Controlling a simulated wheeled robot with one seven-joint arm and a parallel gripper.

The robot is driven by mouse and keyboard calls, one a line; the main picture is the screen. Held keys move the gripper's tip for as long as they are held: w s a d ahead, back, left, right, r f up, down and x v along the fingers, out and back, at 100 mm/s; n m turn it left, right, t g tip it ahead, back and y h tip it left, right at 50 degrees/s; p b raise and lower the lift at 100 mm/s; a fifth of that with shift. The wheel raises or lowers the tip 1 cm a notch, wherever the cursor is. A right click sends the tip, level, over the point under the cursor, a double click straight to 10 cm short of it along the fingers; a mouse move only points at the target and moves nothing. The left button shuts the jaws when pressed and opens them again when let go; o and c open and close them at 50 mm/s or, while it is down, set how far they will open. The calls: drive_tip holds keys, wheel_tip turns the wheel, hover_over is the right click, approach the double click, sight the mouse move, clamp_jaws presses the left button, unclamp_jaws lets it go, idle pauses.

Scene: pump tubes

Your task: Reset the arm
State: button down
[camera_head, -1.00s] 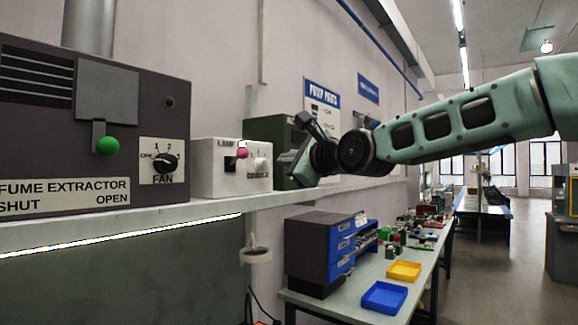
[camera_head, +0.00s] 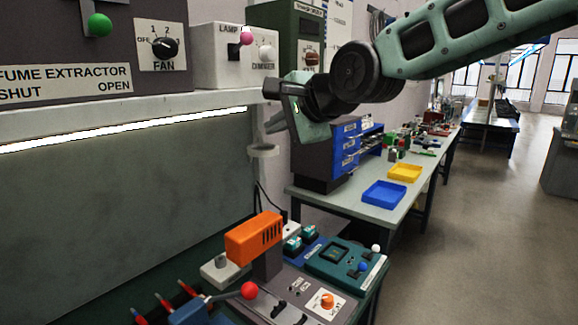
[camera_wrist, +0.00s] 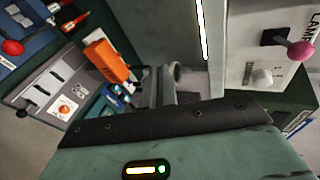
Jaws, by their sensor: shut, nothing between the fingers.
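My gripper (camera_head: 274,122) is at the end of my green arm, in the middle of the head view. In the wrist view the grey fingers (camera_wrist: 168,88) are together and hold nothing. My gripper appears apart from the things around it.
The shelf (camera_head: 130,108) carries the fume extractor (camera_head: 60,45), a white lamp box (camera_head: 215,62) and a dark green box (camera_head: 290,25). A bench with blue (camera_head: 384,194) and yellow trays (camera_head: 404,172) stands behind.

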drive_tip(key=s+d+f+n+g+h, duration=0.35)
drive_tip(key=s+f+n, duration=0.45)
drive_tip(key=s+f, duration=0.6)
drive_tip(key=s+d+f+n+g+h+b, duration=0.1)
drive_tip(key=s+d+f+n+g+h, duration=0.1)
drive_tip(key=s+d+f+n, duration=0.3)
drive_tip(key=s+d+f+n+g+h+b, duration=0.1)
drive_tip(key=s+d+f+n+g, duration=0.3)
drive_tip(key=s+d, duration=0.4)
drive_tip(key=s+f+n+h, duration=0.1)
drive_tip(key=s+f, duration=0.1)
drive_tip(key=s, duration=0.3)
drive_tip(key=shift+s+f, duration=0.25)
drive_tip(key=shift+s, duration=0.1)
